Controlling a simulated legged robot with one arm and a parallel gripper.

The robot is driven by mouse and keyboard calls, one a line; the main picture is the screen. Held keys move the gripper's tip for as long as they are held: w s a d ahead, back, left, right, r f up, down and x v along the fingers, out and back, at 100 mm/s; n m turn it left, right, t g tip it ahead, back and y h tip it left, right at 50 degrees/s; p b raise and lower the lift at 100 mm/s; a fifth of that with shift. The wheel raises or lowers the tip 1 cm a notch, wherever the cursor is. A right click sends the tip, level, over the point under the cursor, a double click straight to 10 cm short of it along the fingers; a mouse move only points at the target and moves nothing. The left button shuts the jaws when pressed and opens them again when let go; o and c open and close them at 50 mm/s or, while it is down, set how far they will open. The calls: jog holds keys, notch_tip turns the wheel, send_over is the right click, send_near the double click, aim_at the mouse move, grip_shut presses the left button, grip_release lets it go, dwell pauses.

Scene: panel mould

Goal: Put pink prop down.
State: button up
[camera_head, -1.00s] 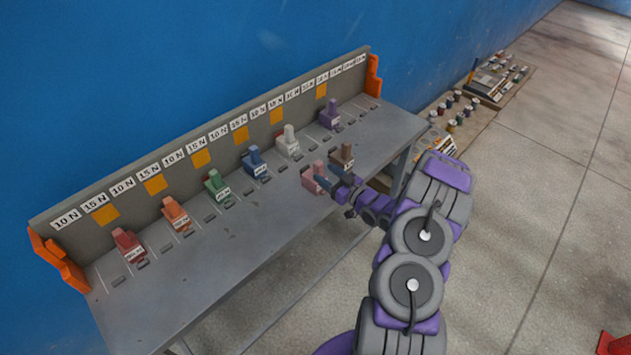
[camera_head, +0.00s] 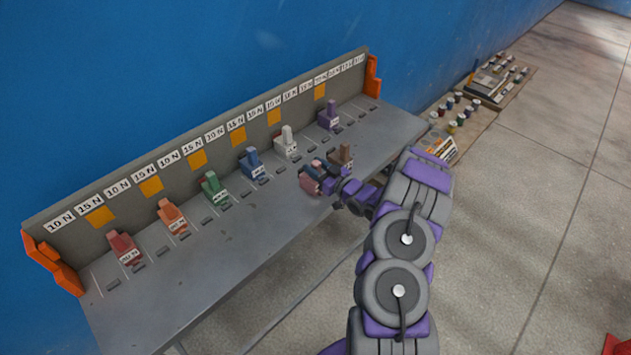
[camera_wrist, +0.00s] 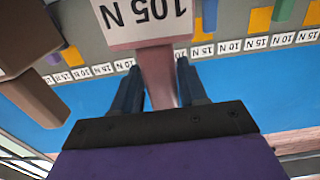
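The pink prop (camera_head: 311,181) is over the front right part of the grey bench (camera_head: 235,240), tilted in the head view. I cannot tell whether it touches the bench top. My gripper (camera_head: 324,173) reaches it from the right. Part of the prop is hidden by the fingers and label.
A brown prop (camera_head: 341,157) stands close behind my gripper; it also shows in the wrist view (camera_wrist: 35,95). A row of red (camera_head: 124,247), orange (camera_head: 172,216), green (camera_head: 214,187), blue (camera_head: 253,162), white (camera_head: 287,143) and purple (camera_head: 329,115) props lines the bench. The front left is clear.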

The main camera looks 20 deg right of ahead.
jog(key=shift+a+r, duration=0.15)
jog(key=shift+a, duration=0.7)
jog(key=c, duration=0.4)
jog(key=shift+d, duration=0.2)
grip_shut()
jog(key=shift+d, duration=0.55)
jog(key=shift+a, duration=0.5)
